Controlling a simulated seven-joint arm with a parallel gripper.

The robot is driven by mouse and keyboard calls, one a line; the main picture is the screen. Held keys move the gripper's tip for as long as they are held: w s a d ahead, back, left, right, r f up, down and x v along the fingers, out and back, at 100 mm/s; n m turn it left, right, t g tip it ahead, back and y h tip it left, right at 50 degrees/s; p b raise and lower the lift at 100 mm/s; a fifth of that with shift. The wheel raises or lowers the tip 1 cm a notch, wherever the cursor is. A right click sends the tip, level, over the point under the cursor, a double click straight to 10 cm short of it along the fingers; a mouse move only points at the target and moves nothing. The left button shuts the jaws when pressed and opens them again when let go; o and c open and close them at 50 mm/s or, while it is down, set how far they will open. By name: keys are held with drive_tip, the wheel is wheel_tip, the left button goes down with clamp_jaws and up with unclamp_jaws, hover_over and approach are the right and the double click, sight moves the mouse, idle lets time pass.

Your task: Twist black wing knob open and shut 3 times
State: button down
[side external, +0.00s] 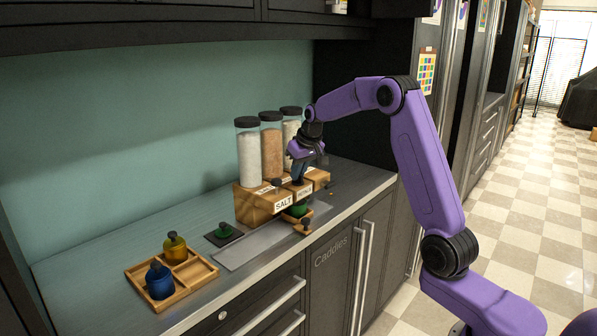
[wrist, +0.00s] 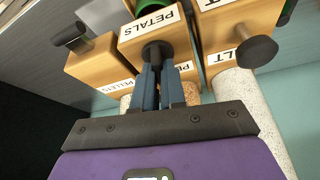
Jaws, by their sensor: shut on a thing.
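The black wing knob (wrist: 153,48) is on the front of the wooden PETALS dispenser (wrist: 181,30), the middle of three. My gripper (wrist: 160,62) has its blue fingers shut on this knob in the wrist view; the fingers cover part of it, so its turn angle is hard to tell. In the side view, my gripper (side external: 299,180) reaches down to the front of the PETALS dispenser (side external: 304,193) and hides the knob. A green jar (side external: 298,210) sits below this dispenser; a bit of green also shows in the wrist view (wrist: 287,12).
The SALT dispenser (side external: 256,204) and PELLETS dispenser (side external: 319,177) stand close on either side, each with a protruding black knob (wrist: 257,51). A wooden tray (side external: 203,269) holds a yellow jar (side external: 175,248) and a blue jar (side external: 159,283).

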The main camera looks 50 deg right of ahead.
drive_tip(key=shift+m+g+h, duration=0.4)
drive_tip(key=shift+m+h, duration=0.4)
drive_tip(key=shift+m, duration=1.4)
drive_tip(key=shift+f, duration=0.1)
drive_tip(key=c, duration=1.2)
unclamp_jaws()
drive_tip(key=v, duration=1.7)
drive_tip(key=shift+r, duration=0.25)
drive_tip(key=shift+s+a, duration=0.1)
